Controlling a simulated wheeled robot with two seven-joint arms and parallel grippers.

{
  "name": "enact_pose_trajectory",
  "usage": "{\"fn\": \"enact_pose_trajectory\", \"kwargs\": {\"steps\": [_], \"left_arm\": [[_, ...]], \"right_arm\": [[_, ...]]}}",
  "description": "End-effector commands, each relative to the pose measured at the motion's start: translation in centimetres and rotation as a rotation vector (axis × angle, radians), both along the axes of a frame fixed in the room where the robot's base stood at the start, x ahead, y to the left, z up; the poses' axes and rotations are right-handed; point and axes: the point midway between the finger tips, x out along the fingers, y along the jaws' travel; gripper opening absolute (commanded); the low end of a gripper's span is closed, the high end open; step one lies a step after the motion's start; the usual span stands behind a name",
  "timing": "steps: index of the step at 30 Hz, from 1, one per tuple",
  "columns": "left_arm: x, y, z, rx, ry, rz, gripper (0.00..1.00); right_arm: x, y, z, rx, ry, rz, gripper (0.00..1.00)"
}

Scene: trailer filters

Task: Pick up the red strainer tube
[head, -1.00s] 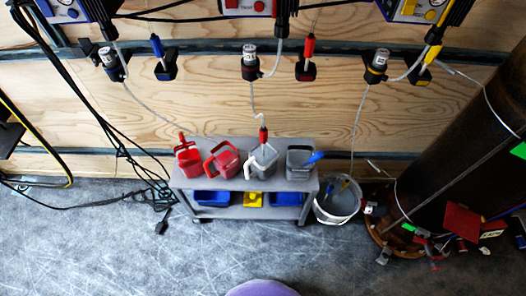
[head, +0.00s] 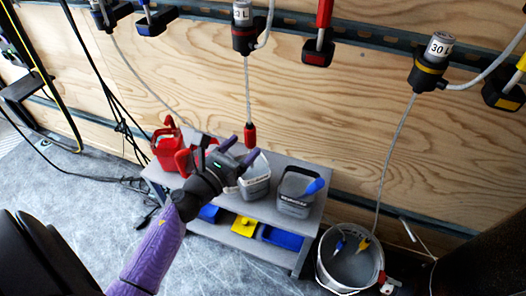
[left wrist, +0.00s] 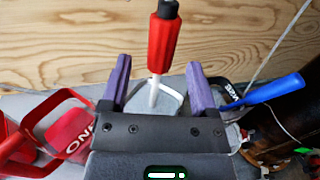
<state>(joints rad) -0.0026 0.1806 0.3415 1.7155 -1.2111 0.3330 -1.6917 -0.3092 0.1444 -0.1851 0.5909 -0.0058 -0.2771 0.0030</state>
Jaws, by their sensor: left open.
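The red strainer tube (head: 250,135) hangs upright on a thin hose above the cart. In the left wrist view the red tube (left wrist: 163,45) has a black top and a pale thin lower end, and it lines up with the gap between my fingers. My left gripper (head: 240,151) is open, with two purple fingers just below and left of the tube in the head view. In the left wrist view its fingers (left wrist: 158,64) stand either side of the tube's lower part; no contact shows. My right gripper is not in view.
A grey cart (head: 235,262) carries a red container (head: 168,150), a white-rimmed container (head: 256,186) and a dark grey container (head: 296,197) with a blue handle. A bucket (head: 325,275) stands right of it. Pump-like units hang on the wall rail above.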

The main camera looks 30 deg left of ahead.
Motion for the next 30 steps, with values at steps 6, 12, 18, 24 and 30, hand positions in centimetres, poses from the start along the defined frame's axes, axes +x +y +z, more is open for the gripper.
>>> {"fn": "enact_pose_trajectory", "kwargs": {"steps": [6, 12, 18, 24, 30], "left_arm": [[4.3, -0.2, 0.5, -0.002, 0.000, 0.000, 0.77], [5.3, -0.2, 0.5, -0.003, 0.002, 0.001, 0.77], [5.3, -0.2, 0.5, -0.004, 0.002, 0.001, 0.56], [5.2, -0.2, 0.5, -0.005, 0.002, 0.001, 0.13], [5.2, -0.2, 0.5, -0.005, 0.003, 0.001, 0.00]], "right_arm": [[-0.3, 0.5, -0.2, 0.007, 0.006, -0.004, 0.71], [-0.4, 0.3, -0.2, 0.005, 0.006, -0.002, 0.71], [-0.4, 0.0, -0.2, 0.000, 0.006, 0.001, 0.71], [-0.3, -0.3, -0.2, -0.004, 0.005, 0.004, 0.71], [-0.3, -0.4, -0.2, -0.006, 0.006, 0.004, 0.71]]}}
